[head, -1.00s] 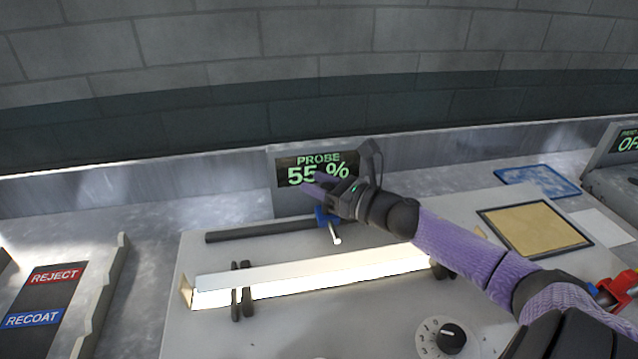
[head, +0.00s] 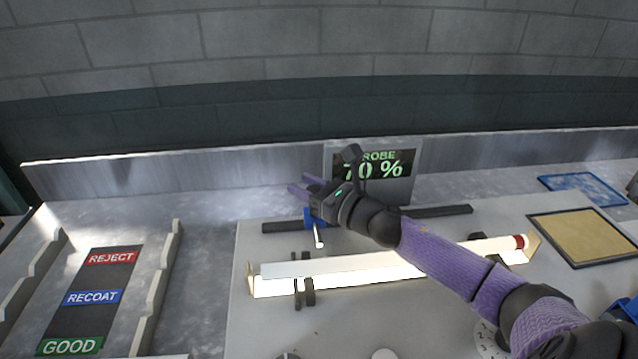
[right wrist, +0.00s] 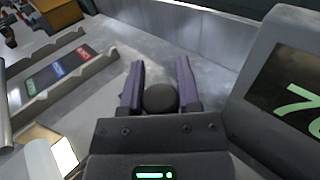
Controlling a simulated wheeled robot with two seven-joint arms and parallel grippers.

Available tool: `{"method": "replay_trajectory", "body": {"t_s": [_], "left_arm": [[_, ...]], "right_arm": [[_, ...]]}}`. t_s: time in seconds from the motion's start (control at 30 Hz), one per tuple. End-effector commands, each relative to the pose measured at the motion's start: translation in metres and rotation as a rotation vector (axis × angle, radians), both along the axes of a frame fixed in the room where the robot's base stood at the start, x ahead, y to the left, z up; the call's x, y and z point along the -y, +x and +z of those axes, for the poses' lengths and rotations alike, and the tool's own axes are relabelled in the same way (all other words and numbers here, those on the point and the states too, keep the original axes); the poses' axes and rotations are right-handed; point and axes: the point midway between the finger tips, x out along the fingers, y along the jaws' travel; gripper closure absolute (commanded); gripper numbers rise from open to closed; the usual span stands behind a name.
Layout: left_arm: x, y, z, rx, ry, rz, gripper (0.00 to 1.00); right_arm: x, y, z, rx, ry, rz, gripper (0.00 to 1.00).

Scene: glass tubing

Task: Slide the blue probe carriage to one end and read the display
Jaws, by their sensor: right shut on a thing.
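The blue probe carriage (head: 310,218) sits on a dark rail (head: 442,211), a short way from the rail's left end. A pale probe tip (head: 319,239) sticks out from it toward the front. My right gripper (head: 308,190) is at the carriage, and in the right wrist view its purple fingers stand on either side of a round dark knob (right wrist: 160,98), shut on it. The display (head: 400,164) behind reads 70 %, its first digit partly covered by my gripper. The right wrist view shows part of the display (right wrist: 298,100). My left gripper is out of view.
A long pale tube (head: 345,264) with a red right end lies over a lit strip in front of the rail. A sorting rack (head: 165,285) with REJECT, RECOAT and GOOD labels is at the left. A tan framed pad (head: 580,237) is at the right.

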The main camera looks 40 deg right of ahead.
Motion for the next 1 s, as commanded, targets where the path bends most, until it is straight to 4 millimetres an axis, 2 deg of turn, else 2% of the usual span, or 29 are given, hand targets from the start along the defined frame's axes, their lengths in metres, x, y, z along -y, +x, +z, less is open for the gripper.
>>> {"method": "replay_trajectory", "body": {"t_s": [0.3, 0.33, 0.4, 0.5, 0.8, 1.0], "left_arm": [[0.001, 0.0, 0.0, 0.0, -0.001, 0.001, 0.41], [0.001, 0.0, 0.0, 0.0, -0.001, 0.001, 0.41], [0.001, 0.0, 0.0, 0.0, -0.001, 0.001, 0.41], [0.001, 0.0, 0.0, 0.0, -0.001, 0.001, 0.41], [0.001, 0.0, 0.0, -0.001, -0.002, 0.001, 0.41], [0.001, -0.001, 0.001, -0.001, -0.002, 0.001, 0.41]], "right_arm": [[-0.001, 0.0, -0.001, -0.002, 0.0, 0.001, 1.0], [-0.001, 0.0, -0.001, -0.002, 0.0, 0.001, 0.54], [-0.001, 0.0, -0.001, -0.002, 0.0, 0.001, 0.39], [-0.001, 0.0, -0.001, -0.001, 0.0, 0.001, 0.22], [0.0, -0.002, -0.001, -0.001, 0.001, 0.001, 0.22], [0.007, -0.028, -0.001, -0.004, 0.0, 0.002, 0.22]]}}
